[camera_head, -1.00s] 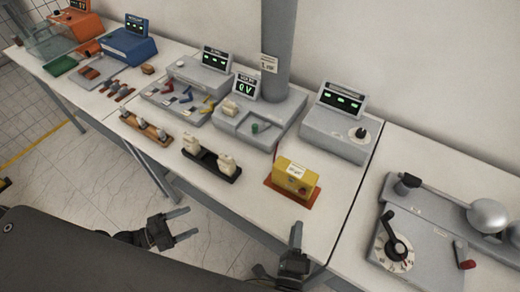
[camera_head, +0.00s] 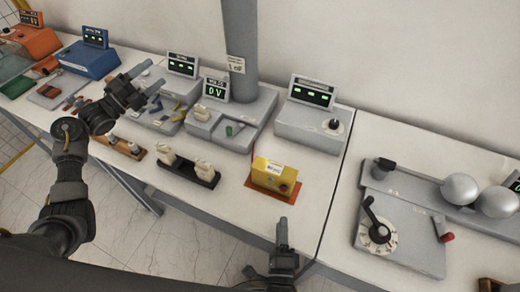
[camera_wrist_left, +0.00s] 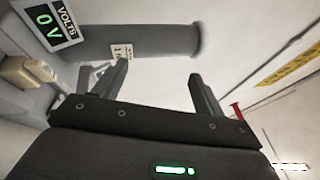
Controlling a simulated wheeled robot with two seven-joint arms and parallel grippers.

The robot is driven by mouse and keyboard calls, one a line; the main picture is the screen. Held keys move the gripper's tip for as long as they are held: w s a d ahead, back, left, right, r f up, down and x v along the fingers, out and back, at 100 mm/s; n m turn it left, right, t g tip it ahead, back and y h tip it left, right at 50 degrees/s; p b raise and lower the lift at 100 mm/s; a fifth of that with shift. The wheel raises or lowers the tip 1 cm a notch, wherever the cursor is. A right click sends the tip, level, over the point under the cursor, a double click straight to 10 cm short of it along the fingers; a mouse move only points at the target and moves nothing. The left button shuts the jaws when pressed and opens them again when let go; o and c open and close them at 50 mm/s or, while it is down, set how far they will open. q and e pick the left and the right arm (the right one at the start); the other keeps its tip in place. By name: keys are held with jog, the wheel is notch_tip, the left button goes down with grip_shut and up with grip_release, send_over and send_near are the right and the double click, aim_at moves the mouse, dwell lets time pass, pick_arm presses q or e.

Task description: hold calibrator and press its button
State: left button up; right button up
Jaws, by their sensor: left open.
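The calibrator, a yellow box (camera_head: 273,174) with a white label and a red button (camera_head: 283,188), sits on an orange-red mat (camera_head: 262,189) near the table's front edge. My left gripper (camera_head: 151,80) is raised over the table, well left of the box, with its fingers apart and empty. Its spread fingers also show in the left wrist view (camera_wrist_left: 161,82), with nothing between them; the box is not visible there. My right gripper (camera_head: 279,240) is in front of the table edge, below the box and apart from it; its jaw opening is unclear.
A grey column (camera_head: 240,50) rises behind the voltmeter display (camera_head: 215,90). A black tray with cream parts (camera_head: 188,171) lies left of the box. A grey display unit (camera_head: 312,120) stands behind it. A grey dial unit (camera_head: 400,238) is on the right table. Bare tabletop surrounds the mat.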

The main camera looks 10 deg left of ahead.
pick_arm(q)
jog(key=d+g+h, duration=0.3)
jog(key=d+g, duration=0.4)
jog(key=d, duration=1)
pick_arm(e)
jog(key=shift+s, duration=0.1)
pick_arm(q)
jog(key=n+g+y, duration=0.6)
jog(key=g+y, duration=0.4)
jog(key=y, duration=0.1)
send_over(276, 174)
jog(key=w+a, duration=0.3)
notch_tip(276, 174, down, 12)
jog(key=shift+a, duration=0.15)
jog(key=shift+a+f+y, duration=0.3)
jog(key=shift+y, duration=0.2)
jog(key=x, duration=1)
jog(key=shift+s+d+f, duration=0.15)
jog(key=shift+f, duration=0.2)
